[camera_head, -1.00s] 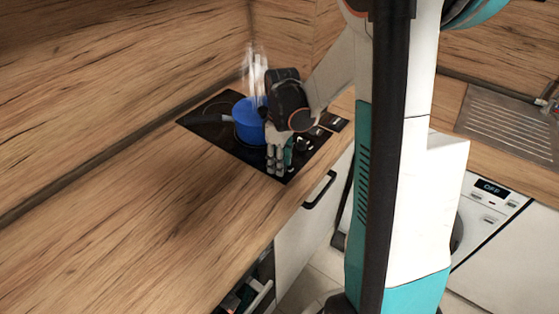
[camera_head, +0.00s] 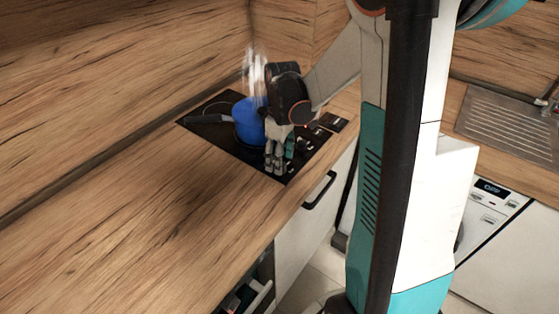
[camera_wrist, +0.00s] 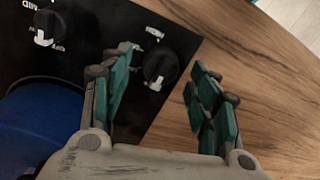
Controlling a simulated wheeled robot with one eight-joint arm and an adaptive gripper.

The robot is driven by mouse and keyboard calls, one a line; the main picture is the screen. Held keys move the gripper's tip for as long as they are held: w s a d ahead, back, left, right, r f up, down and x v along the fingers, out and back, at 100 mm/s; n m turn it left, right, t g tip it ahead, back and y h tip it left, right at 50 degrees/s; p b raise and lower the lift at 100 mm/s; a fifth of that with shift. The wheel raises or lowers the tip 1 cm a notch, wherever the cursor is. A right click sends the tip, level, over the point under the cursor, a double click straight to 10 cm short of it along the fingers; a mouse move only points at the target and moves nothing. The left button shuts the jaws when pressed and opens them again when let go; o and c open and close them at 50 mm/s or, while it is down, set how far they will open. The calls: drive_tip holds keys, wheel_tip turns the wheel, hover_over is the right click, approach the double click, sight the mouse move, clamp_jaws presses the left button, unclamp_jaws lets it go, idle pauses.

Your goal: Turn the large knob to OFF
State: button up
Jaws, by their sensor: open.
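Two black round knobs show on the black hob panel in the wrist view. One knob (camera_wrist: 160,64) lies between my open fingers, closer to the left finger, with a white mark at its lower edge. The other knob (camera_wrist: 47,27) is at the upper left, with a white pointer and small white lettering around it. I cannot tell for sure from the lettering which is the large one. My gripper (camera_wrist: 162,58) is open and empty. In the head view my gripper (camera_head: 275,163) points down at the hob's front edge, partly hiding the knobs.
A blue pot (camera_head: 248,124) with steam above it stands on the black hob (camera_head: 226,143), close to my gripper. It also shows at the left of the wrist view (camera_wrist: 38,128). The wooden worktop (camera_head: 170,210) in front is clear. A metal sink drainer (camera_head: 508,125) is at the right.

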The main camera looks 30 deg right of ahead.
wheel_tip(320, 180, up, 10)
drive_tip(key=shift+w+d+r, duration=0.15)
drive_tip(key=shift+d+r, duration=0.05)
drive_tip(key=shift+d, duration=0.05)
idle(0.5)
